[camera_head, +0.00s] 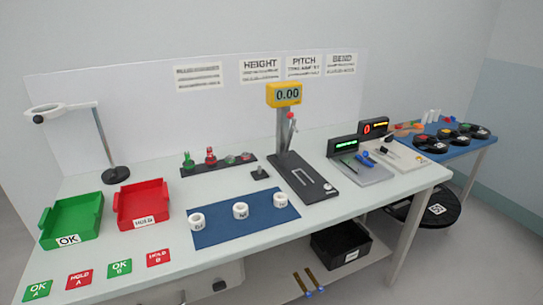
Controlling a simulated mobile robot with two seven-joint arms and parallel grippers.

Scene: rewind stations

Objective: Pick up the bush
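Three short white ring-shaped pieces that look like bushes stand apart in a row on a blue mat (245,231). They are the left bush (197,222), the middle bush (240,211) and the right bush (280,200). Each has a dark hole in its top and a dark mark on its side, too small to read. Neither of my grippers is in view, and nothing is seen touching the bushes.
A green OK tray (70,239) and a red HOLD tray (143,220) stand left of the mat. A black gauge stand with yellow display (285,94) rises behind right. A dark rack (218,165) holds several coloured pieces behind the mat.

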